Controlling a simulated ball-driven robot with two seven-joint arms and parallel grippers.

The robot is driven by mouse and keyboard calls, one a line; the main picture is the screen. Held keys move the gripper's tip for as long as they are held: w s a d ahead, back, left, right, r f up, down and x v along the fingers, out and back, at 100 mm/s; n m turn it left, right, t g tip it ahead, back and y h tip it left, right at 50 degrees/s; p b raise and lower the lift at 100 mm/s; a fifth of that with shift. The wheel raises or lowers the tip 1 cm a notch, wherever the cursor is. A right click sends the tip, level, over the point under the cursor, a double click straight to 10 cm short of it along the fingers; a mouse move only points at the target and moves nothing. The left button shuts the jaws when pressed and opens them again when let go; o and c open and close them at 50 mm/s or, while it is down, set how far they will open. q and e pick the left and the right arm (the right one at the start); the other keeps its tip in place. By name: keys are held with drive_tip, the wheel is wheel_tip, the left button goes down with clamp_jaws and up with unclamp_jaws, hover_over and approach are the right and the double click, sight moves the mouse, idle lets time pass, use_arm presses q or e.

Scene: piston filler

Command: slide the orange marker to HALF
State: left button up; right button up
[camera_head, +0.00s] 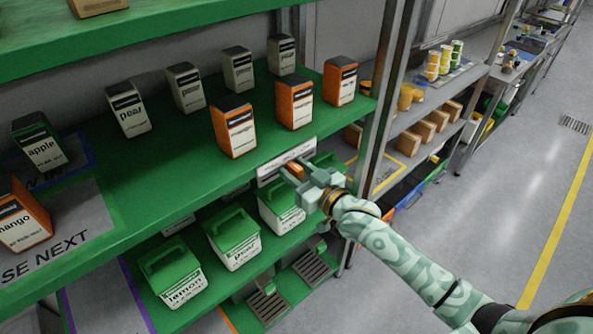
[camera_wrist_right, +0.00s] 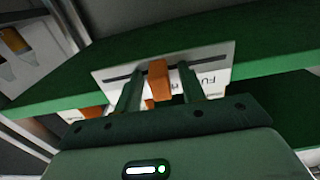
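The orange marker (camera_head: 294,168) sits on a white label strip (camera_head: 268,171) on the front edge of the green shelf. My right gripper (camera_head: 302,171) is at the strip. In the right wrist view the orange marker (camera_wrist_right: 159,80) stands between the two fingers (camera_wrist_right: 160,88), with a small gap on each side, so the gripper looks open around it. The strip (camera_wrist_right: 222,60) has a dark slot and upside-down lettering that begins "FU", to the right of the marker; the rest of the lettering is hidden or too small. My left gripper is not in view.
Orange mango boxes (camera_head: 235,128) and grey pear boxes (camera_head: 128,110) stand on the shelf above the strip. Green-lidded bins (camera_head: 233,240) sit on the lower shelf. A metal post (camera_head: 385,85) rises right of the strip. The floor at right is clear.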

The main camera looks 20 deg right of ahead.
drive_tip(key=v, duration=1.6)
drive_tip(key=shift+s+p, duration=0.2)
drive_tip(key=shift+p, duration=0.1)
